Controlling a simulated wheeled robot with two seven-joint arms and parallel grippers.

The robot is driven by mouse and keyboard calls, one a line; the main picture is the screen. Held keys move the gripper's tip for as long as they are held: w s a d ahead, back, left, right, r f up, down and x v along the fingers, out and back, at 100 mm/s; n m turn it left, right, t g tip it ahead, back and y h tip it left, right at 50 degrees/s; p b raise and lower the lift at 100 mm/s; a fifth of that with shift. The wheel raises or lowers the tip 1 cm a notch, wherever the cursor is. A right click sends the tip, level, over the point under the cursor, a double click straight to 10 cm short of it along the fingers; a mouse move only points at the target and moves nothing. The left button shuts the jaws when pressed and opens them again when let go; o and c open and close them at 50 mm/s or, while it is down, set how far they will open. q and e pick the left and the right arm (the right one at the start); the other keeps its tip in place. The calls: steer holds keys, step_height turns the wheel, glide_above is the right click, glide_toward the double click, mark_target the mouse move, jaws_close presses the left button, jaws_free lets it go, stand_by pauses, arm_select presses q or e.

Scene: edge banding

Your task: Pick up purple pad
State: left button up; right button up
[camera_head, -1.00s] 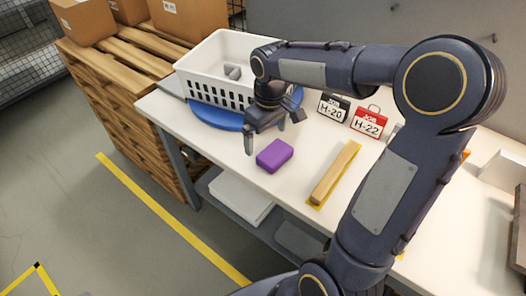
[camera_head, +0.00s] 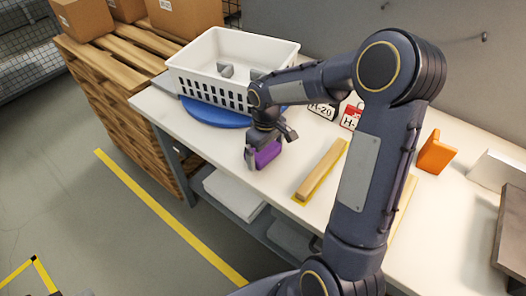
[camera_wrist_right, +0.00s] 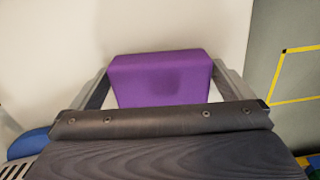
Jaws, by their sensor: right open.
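The purple pad (camera_head: 267,153) lies on the white table near its front edge, partly hidden by my right gripper. My right gripper (camera_head: 263,156) is lowered over the pad and is open, with its fingers on either side of it. In the right wrist view the purple pad (camera_wrist_right: 162,78) sits between the two fingers, with a finger close to each side. Whether the fingers touch it cannot be told. My left gripper is not in view.
A white basket (camera_head: 214,70) with grey parts stands on a blue disc (camera_head: 215,115) behind the gripper. A wooden strip (camera_head: 320,171) lies to the right. An orange block (camera_head: 435,153) is farther right.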

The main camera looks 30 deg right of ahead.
steer(key=c, duration=0.7)
steer(key=shift+r, duration=0.15)
